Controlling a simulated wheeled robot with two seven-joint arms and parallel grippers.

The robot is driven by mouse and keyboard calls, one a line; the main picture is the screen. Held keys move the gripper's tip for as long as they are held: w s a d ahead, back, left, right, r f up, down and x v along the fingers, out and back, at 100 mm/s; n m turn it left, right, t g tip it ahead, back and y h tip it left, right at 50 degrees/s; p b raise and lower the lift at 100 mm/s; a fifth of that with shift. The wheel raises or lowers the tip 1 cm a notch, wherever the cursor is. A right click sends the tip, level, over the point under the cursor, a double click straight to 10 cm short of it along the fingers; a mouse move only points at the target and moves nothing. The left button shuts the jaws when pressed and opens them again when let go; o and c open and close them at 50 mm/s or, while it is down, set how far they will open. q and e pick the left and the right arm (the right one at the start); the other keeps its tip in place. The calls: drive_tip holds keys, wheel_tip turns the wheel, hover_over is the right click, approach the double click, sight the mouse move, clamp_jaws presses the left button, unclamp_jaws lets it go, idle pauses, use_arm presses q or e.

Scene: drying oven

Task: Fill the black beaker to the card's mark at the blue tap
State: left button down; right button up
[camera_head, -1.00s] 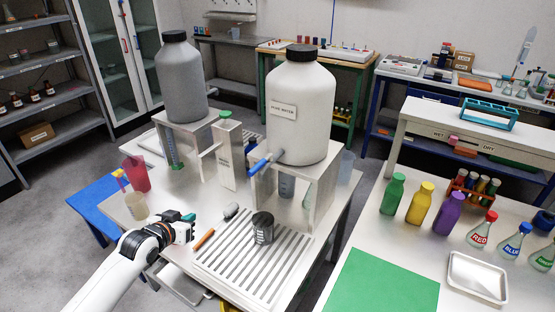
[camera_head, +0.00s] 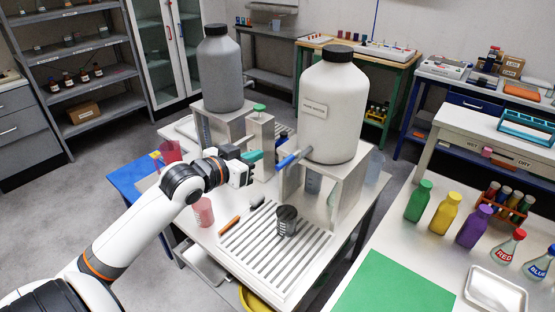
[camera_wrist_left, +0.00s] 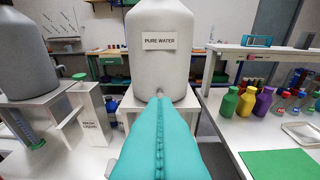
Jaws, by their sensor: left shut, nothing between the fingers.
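The black beaker (camera_head: 287,222) stands upright on the slotted drain tray, below the blue tap. White marks show on its side; its fill level cannot be seen. The blue tap (camera_head: 286,161) sticks out at the foot of the white pure-water container (camera_head: 328,110), which also shows in the left wrist view (camera_wrist_left: 160,50). My left gripper (camera_head: 252,156) has teal fingertips, shut and empty, just left of the tap and apart from it in the head view. In the wrist view the fingers (camera_wrist_left: 158,110) point at the container's base and hide the tap. I cannot make out the card. My right gripper is not in view.
The slotted tray (camera_head: 262,262) lies on the white table. A grey container (camera_head: 218,75) stands on a stand behind my arm. Coloured bottles and a green mat (camera_head: 398,285) are on the right bench.

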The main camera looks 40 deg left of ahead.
use_arm(q)
drive_tip(key=p, duration=0.2)
hover_over(278, 166)
drive_tip(key=f, duration=0.2)
wheel_tip(278, 166, down, 2)
drive_tip(key=shift+f+p, duration=0.25)
drive_tip(key=shift+p, duration=0.2)
drive_tip(key=shift+s+f, duration=0.15)
drive_tip(key=shift+f, duration=0.75)
